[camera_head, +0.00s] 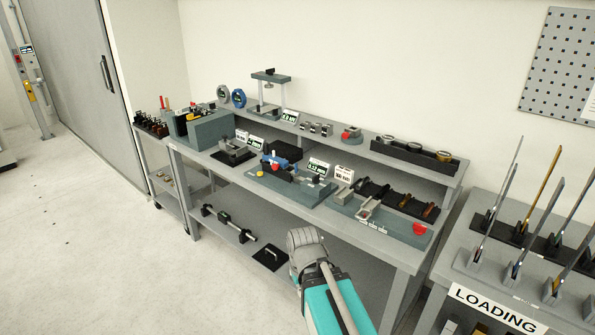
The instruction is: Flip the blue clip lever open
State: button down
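A small blue part (283,158) sits on a grey-green fixture plate (312,193) in the middle of the workbench, and it may be the clip lever. A red knob (275,167) is just in front of it. The blue part is too small for me to tell whether the lever is open or closed. My arm rises from the bottom edge in front of the bench, with its grey rounded joint below and in front of the fixture. No gripper fingers can be made out, and nothing of mine touches the blue part.
More fixtures stand along the workbench, including one with a red button (419,229) at right. A rack of upright strips (510,250) stands on the table at right. Blue round gauges (238,98) stand on the rear shelf. The floor at left is clear.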

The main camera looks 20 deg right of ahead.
aim_at(295, 172)
jog(key=k, duration=0.8)
jog(key=z, duration=0.45)
jog(key=i, duration=1.9)
jog(key=u, duration=0.45)
